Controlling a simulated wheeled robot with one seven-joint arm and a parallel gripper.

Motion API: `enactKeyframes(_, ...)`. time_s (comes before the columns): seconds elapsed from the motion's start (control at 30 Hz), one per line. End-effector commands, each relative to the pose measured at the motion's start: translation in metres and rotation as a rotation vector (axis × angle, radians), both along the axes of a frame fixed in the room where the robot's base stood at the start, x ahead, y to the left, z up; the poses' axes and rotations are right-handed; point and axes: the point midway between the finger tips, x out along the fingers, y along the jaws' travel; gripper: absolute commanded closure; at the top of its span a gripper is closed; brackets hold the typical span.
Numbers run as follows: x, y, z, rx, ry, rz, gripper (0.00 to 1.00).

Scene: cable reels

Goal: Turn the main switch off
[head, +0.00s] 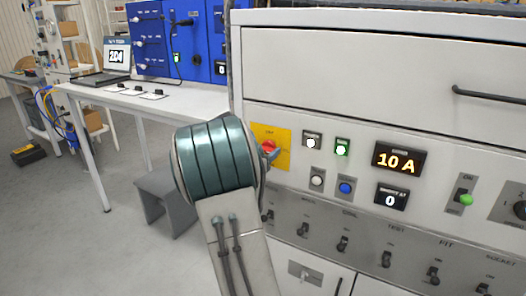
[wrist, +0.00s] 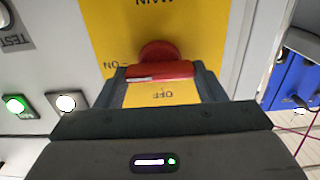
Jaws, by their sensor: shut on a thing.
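The main switch is a red rotary handle (wrist: 160,70) on a yellow plate (wrist: 110,35) marked MAIN, ON and OFF. In the wrist view the plate's lettering is upside down, with ON at the left and OFF below the handle. My gripper (wrist: 162,84) is shut on the red handle, one dark finger at each end. The handle's bar lies level across that view, towards ON. In the head view the red handle (head: 268,146) shows on the yellow plate (head: 284,134), and my gripper (head: 270,152) is at it, partly hidden by my teal wrist.
A drawer handle (head: 488,94) sticks out above. A grey stool (head: 165,198) and a white table (head: 150,101) stand left.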

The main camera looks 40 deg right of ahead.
Motion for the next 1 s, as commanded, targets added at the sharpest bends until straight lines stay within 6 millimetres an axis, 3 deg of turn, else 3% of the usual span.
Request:
enactKeyframes(0.37, 0.0004, 0.0005, 0.0042, -0.069, 0.174, -0.001, 0.59)
enactKeyframes(1.0, 0.0023, 0.0016, 0.0028, -0.300, 0.730, 0.000, 0.59)
